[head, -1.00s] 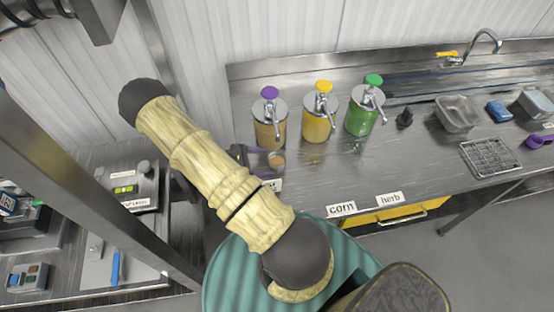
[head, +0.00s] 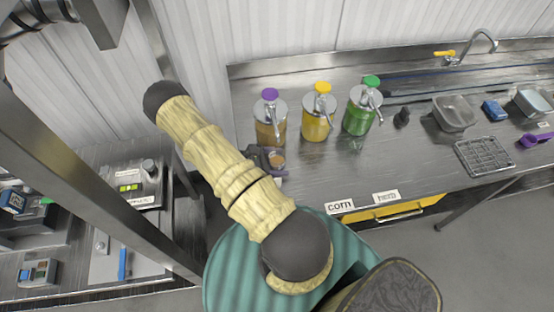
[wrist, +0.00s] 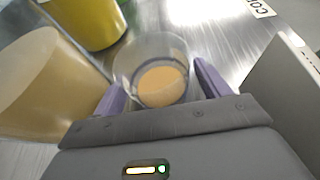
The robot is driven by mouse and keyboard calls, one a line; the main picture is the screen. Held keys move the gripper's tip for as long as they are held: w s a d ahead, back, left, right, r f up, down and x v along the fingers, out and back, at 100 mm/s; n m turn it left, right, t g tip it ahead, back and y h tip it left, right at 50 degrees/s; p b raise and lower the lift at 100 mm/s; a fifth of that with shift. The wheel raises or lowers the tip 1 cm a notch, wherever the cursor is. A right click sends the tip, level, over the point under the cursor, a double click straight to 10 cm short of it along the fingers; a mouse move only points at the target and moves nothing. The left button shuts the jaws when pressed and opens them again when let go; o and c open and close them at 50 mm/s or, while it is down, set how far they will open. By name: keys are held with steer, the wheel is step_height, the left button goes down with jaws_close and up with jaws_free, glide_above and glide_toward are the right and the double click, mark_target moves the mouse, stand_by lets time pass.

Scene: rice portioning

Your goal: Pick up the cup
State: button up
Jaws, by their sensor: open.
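The cup (wrist: 150,52) is clear with an orange-tan content at its bottom. It stands on the steel counter between the two purple fingers of my gripper (wrist: 160,100) in the wrist view. The fingers are open, one on each side of it; I cannot tell whether either touches it. In the head view the cup (head: 277,158) shows small beside my gripper (head: 270,152), in front of the purple-topped dispenser. My arm hides part of the gripper.
Purple-topped (head: 270,115), yellow-topped (head: 319,112) and green-topped (head: 362,108) pump dispensers stand behind and right of the cup. A wire rack (head: 484,157) and grey tub (head: 454,112) are farther right. The counter's front middle is clear.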

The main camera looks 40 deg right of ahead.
mark_target(284, 157)
steer(key=shift+c, duration=0.4)
steer(key=c, duration=1.1)
steer(key=shift+r, duration=0.25)
steer(key=shift+r+b, duration=1)
steer(key=shift+r, duration=0.25)
steer(key=shift+w+a+r, duration=0.15)
steer(key=shift+a, duration=0.05)
steer(key=w+a+b, duration=0.3)
steer(key=w+a, duration=0.1)
steer(key=a, duration=0.3)
steer(key=w+a+b, duration=0.4)
steer(key=a, duration=0.4)
steer(key=shift+w+a, duration=0.15)
steer(key=shift+w, duration=0.1)
steer(key=shift+r, duration=0.1)
